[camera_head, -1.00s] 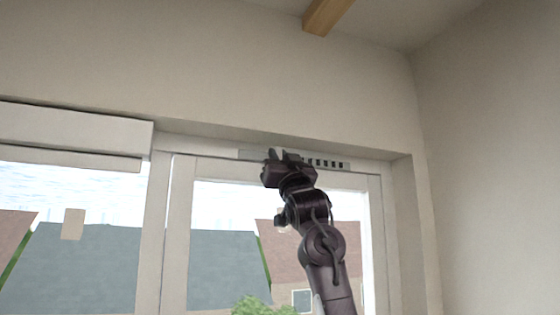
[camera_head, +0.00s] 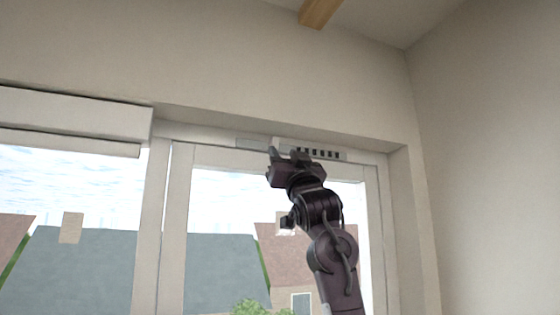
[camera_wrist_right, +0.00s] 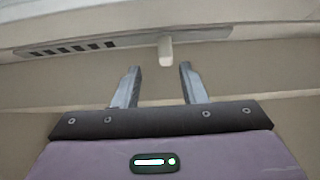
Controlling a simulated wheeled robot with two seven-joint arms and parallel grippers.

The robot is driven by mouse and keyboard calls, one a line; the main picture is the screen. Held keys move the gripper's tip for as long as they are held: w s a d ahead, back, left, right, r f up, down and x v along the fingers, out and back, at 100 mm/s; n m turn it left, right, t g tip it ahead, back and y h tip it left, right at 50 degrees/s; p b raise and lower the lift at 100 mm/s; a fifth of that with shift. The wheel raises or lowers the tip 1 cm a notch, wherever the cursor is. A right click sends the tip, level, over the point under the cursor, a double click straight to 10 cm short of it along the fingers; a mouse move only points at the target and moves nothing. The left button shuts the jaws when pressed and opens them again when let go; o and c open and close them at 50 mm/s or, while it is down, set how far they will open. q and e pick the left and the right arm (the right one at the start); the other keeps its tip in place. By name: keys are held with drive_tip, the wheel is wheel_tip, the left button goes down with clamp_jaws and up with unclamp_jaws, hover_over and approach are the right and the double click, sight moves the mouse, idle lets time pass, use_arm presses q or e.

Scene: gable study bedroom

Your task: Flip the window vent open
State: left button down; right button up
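The window vent (camera_head: 322,154) is a narrow strip along the top of the window frame, with a row of dark slots on its right part and a plain grey part on its left. A small pale tab (camera_wrist_right: 165,50) sticks out near its middle in the wrist view; it also shows in the head view (camera_head: 276,143). My right gripper (camera_head: 285,155) is just below the vent. In the wrist view its two fingers (camera_wrist_right: 158,75) are apart and empty, with the tab just past the fingertips, roughly between them. My left gripper is not in view.
The window's top frame lies under a recessed wall edge (camera_head: 290,132). A white blind box (camera_head: 75,115) juts out at the left. The right side wall (camera_head: 480,160) is bare, and a wooden beam (camera_head: 318,12) crosses the ceiling.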

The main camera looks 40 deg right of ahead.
drive_tip(key=shift+b+v, duration=0.55)
drive_tip(key=shift+v, duration=0.8)
drive_tip(key=shift+d, duration=0.1)
